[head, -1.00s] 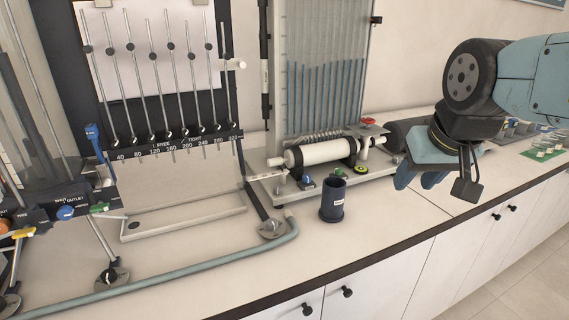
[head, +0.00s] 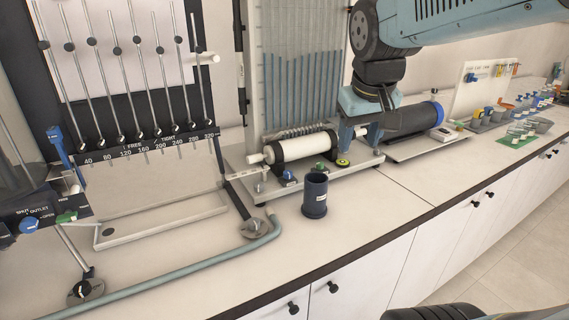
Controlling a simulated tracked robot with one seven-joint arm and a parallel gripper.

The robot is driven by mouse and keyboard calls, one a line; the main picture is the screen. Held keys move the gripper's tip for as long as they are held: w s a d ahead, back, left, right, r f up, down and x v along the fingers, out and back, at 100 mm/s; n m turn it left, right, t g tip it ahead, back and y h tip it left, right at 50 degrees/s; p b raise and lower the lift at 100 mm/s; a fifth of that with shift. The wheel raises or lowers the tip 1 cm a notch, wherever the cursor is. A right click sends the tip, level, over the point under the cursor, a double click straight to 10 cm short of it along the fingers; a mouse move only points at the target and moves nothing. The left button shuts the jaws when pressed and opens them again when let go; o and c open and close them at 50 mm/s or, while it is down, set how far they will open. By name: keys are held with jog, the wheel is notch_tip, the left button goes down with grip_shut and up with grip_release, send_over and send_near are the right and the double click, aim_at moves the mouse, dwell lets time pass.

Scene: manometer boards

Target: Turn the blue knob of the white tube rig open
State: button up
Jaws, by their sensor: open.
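The white tube rig is a white cylinder (head: 300,148) held in black clamps on a pale base plate (head: 345,175) at the foot of a tall panel of blue-filled tubes. Its blue knob (head: 289,176) sits low at the front left of the base, with a green knob (head: 320,168) and a yellow-green knob (head: 343,162) to its right. My gripper (head: 361,136) is open, pointing down over the rig's right end, apart from the blue knob and to its upper right. It hides that end of the rig. I cannot tell the knob's setting.
A dark blue cup (head: 315,196) stands on the bench just in front of the rig, near the blue knob. A multi-tube board (head: 120,140) stands left, with a hose (head: 190,276) before it. A dark cylinder device (head: 412,118) lies right.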

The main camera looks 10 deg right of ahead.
jog(key=w+a+f+n+g, duration=0.15)
jog(key=w+a, duration=0.35)
jog(key=w, duration=0.6)
jog(key=n+g, duration=0.3)
send_near(288, 171)
jog(key=shift+y, duration=0.4)
jog(key=f, duration=0.8)
jog(key=shift+s+d+f, duration=0.2)
jog(key=shift+d+f, duration=0.1)
jog(key=shift+f, duration=0.1)
jog(key=shift+c, duration=0.4)
grip_shut()
jog(key=shift+d+n, duration=0.1)
jog(key=shift+n, duration=0.65)
